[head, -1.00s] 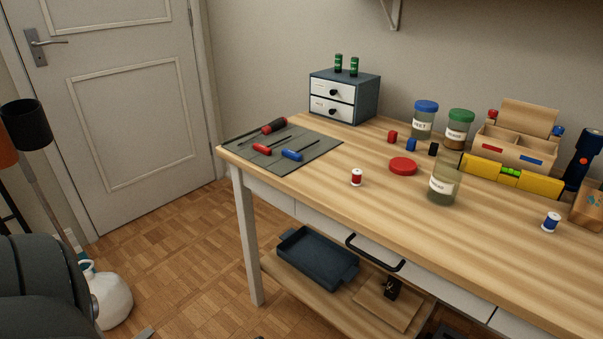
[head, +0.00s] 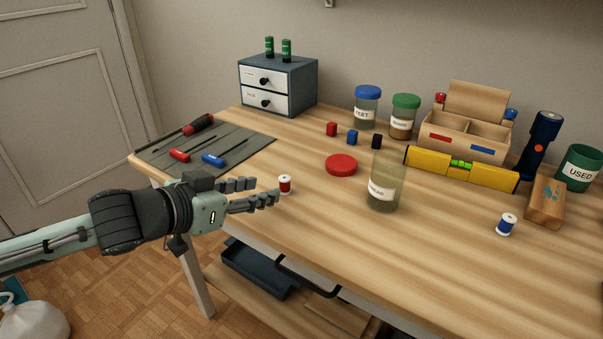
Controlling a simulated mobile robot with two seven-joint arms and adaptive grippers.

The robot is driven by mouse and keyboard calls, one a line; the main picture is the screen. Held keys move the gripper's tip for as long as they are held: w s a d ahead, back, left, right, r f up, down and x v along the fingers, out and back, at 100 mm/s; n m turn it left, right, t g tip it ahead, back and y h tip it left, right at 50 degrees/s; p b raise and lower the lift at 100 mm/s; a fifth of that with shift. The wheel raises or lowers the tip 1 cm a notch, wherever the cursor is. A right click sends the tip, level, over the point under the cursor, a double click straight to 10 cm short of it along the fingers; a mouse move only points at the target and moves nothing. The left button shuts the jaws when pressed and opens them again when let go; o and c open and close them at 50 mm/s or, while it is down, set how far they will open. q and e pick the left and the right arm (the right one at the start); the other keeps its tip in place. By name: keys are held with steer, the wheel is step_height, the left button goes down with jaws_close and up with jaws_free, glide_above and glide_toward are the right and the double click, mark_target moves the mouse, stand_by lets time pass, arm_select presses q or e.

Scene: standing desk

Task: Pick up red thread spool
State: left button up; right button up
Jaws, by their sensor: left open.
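The red thread spool (head: 285,185) stands upright on the wooden desk near its front edge, with white ends and red thread. My left gripper (head: 266,191) comes in from the left over the front edge, its fingers pointing right at the spool. The fingers are open, and their tips are close to the spool's left side. I cannot tell whether they touch it or how far they reach around it. My right gripper is not in view.
A blue spool (head: 506,224) stands at the right. A grey mat (head: 205,150) with screwdrivers, a drawer box (head: 278,84) and a yellow level (head: 461,169) stand farther back. The front middle is clear.

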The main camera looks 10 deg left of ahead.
mark_target(283, 184)
arm_select(q)
steer(key=shift+w+d+f, duration=0.1)
steer(key=shift+w+d, duration=0.25)
steer(key=shift+w, duration=0.5)
steer(key=shift+w+d+f, duration=0.15)
steer(key=shift+w, duration=0.1)
steer(key=shift+w+d+f, duration=0.15)
steer(key=shift+w+d, duration=0.05)
steer(key=shift+w, duration=0.15)
steer(key=x, duration=0.4)
steer(key=shift+w+d+p, duration=0.2)
steer(key=shift+d+p, duration=0.05)
steer(key=shift+p, duration=0.1)
steer(key=shift+f, duration=0.15)
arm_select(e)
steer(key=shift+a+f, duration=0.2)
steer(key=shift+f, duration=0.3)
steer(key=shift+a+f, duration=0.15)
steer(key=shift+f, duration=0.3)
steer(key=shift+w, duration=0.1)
arm_select(q)
steer(key=c, duration=0.9)
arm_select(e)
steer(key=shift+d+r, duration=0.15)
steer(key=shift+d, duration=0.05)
